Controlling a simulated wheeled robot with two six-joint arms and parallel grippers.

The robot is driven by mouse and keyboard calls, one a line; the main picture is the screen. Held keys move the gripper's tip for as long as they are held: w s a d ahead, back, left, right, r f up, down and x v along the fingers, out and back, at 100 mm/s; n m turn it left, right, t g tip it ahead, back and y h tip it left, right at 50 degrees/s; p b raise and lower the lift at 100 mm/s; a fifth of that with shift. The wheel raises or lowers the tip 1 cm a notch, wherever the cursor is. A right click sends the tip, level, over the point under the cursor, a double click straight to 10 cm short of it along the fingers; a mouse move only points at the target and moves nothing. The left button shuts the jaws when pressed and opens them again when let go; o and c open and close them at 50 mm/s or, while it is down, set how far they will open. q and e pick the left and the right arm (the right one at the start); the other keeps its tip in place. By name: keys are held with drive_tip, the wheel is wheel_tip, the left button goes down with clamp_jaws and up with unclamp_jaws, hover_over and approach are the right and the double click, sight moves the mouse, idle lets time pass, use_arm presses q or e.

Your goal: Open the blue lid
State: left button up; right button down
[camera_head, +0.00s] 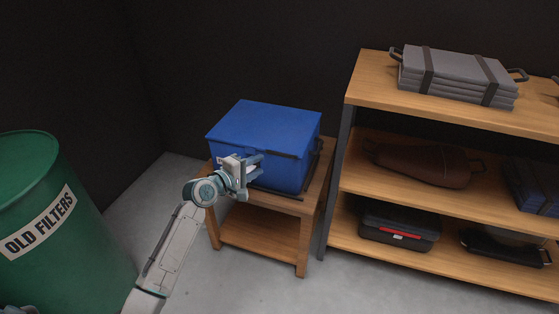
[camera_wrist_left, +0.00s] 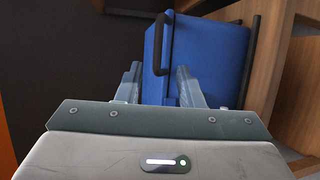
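The blue box (camera_head: 277,174) stands on a small wooden table, and its blue lid (camera_head: 266,127) lies shut on top. A dark bar handle (camera_head: 287,155) runs along the front. My left gripper (camera_head: 256,166) is in front of the box near the left part of that handle. In the left wrist view, the fingers of my left gripper (camera_wrist_left: 160,85) are apart, with the handle (camera_wrist_left: 165,42) just ahead of and between them. The blue front (camera_wrist_left: 210,50) fills the middle there. I cannot tell whether a finger touches it. My right gripper is not in view.
The wooden table (camera_head: 256,241) has a lower shelf. A green drum (camera_head: 75,259) labelled OLD FILTERS stands at the left. Bare floor (camera_head: 165,215) lies between.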

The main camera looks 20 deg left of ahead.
sight(278, 155)
use_arm(q)
drive_tip(key=b+x, duration=0.1)
drive_tip(key=x, duration=0.9)
drive_tip(key=shift+w+d+r, duration=0.1)
drive_tip(key=shift+w+d, duration=0.05)
drive_tip(key=shift+w, duration=0.2)
clamp_jaws()
